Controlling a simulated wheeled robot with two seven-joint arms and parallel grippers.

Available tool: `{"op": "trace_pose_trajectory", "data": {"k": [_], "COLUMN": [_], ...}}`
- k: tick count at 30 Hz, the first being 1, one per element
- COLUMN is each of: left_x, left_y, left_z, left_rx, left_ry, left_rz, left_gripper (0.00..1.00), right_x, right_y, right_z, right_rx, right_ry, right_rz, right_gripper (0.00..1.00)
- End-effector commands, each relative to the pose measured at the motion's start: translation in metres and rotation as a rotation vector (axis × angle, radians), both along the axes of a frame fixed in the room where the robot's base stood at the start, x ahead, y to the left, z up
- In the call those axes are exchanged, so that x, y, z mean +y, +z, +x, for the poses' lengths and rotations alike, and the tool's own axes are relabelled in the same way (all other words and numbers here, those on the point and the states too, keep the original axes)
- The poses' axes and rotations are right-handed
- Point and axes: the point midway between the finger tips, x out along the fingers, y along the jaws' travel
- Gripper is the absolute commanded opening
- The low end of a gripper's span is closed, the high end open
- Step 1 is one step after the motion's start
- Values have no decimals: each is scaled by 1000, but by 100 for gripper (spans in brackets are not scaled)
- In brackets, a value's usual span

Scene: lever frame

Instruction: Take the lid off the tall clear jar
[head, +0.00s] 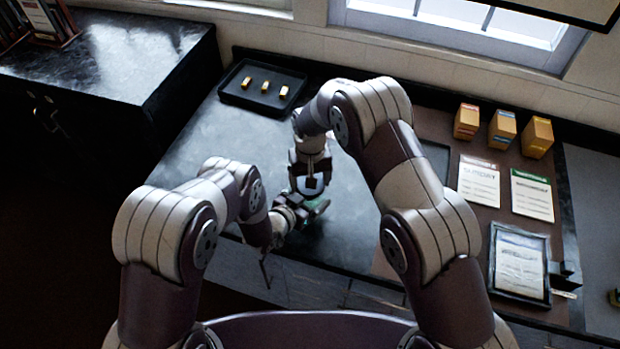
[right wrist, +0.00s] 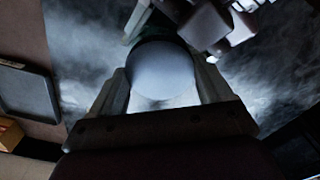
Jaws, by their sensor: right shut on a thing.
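My right gripper (head: 309,192) points down over the dark table and is shut on a round, smooth, pale grey-blue thing (right wrist: 160,75), which sits between its two fingers in the right wrist view. This looks like the lid or top of the jar; I cannot tell which part. A dark green edge shows just beyond it. The jar's body is mostly hidden by my grippers. My left gripper (head: 298,214) comes in low from the left, close beside the right one, and also shows in the right wrist view (right wrist: 212,28). Its fingertips are not clear. A green part (head: 319,207) shows next to it.
A black tray (head: 242,101) with three brass pieces stands at the back left. Three orange boxes (head: 502,130), two sheets (head: 478,184) and a framed sheet (head: 520,264) are on the right. The table left of my grippers is clear.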

Motion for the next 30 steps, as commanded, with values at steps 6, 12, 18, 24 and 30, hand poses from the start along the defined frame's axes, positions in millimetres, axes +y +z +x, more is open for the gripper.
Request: {"op": "trace_pose_trajectory", "data": {"k": [6,12,18,24,30], "left_x": [0,0,0,0,0], "left_y": [1,1,1,1,1], "left_z": [1,1,1,0,0], "left_rx": [-2,-2,-2,-2,-2], "left_ry": [0,0,0,0,0], "left_rz": [-1,-1,-1,-1,-1], "left_gripper": [3,3,3,3,3], "right_x": [0,0,0,0,0], "right_y": [7,15,20,21,30], "right_z": [0,0,0,0,0], "right_rx": [0,-1,0,0,-2], "right_ry": [0,0,0,0,0], "right_rz": [0,0,0,0,0], "right_gripper": [42,42,42,42,42]}}
